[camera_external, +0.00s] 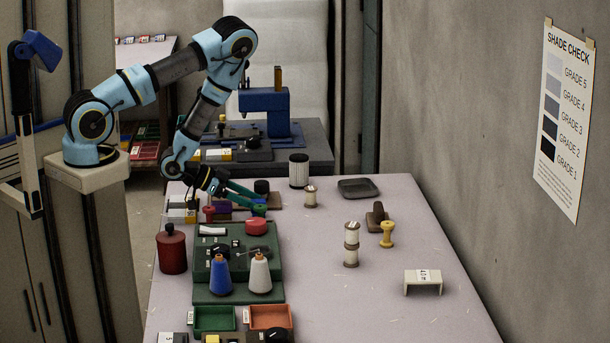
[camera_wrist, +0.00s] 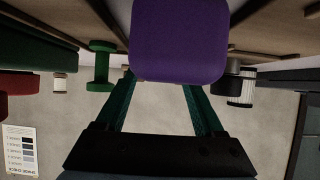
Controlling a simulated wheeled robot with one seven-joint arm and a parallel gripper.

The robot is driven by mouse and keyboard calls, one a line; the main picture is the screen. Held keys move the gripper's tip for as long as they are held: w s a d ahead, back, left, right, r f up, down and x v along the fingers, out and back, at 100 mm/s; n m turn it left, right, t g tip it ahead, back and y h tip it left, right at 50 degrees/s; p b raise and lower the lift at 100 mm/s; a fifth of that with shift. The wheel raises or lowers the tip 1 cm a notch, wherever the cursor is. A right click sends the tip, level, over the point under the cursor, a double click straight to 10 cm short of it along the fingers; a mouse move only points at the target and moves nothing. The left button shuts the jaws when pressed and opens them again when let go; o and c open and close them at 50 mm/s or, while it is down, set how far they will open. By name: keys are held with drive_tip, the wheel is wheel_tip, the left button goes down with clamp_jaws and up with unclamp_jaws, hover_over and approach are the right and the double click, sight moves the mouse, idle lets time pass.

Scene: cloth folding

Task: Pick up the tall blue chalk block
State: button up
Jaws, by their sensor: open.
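My gripper (camera_external: 252,199) is open, low over the far left part of the table, with its green fingers pointing right. In the wrist view, a large purple block (camera_wrist: 180,40) with rounded corners fills the top middle. It covers the far ends of both fingers, and I see no grip on it. In the outside view, a small purple-blue shape (camera_external: 222,206) shows beside the fingers, partly hidden by them; it may be the same block.
A green spool (camera_wrist: 101,65) and a dark-and-white cylinder (camera_wrist: 241,88) flank the block in the wrist view. A white ribbed cylinder (camera_external: 299,170), red jar (camera_external: 172,250) and green board (camera_external: 205,262) stand nearby. The table's right front (camera_external: 390,305) is mostly clear.

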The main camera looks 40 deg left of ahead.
drive_tip(key=shift+p+x, duration=0.35)
drive_tip(key=shift+x, duration=0.75)
drive_tip(key=shift+r, duration=0.1)
clamp_jaws()
